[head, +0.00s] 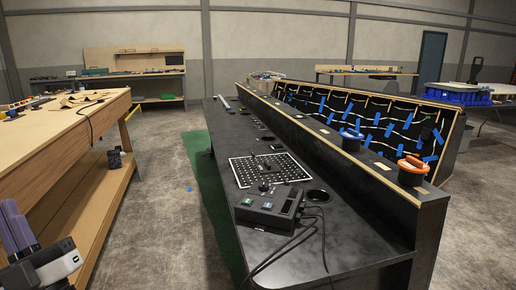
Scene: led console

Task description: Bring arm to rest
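Part of my arm with my gripper (48,264) shows at the lower left corner of the head view, a grey-purple piece beside a white and black block. It is cut off by the picture edge, and I cannot make out its fingers or whether they are open. It appears in front of the wooden workbench (62,140), apart from the black console (345,235). A dark control box (268,208) with cables sits on the console's near end. A perforated plate with white dots (268,169) lies behind it.
The console's raised ledge holds a blue-ringed cup (351,140) and an orange-ringed cup (411,171). A panel with blue tape (370,118) stands behind it. A green mat (207,185) lies along the console's left side. Bare concrete floor (160,215) lies between workbench and console.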

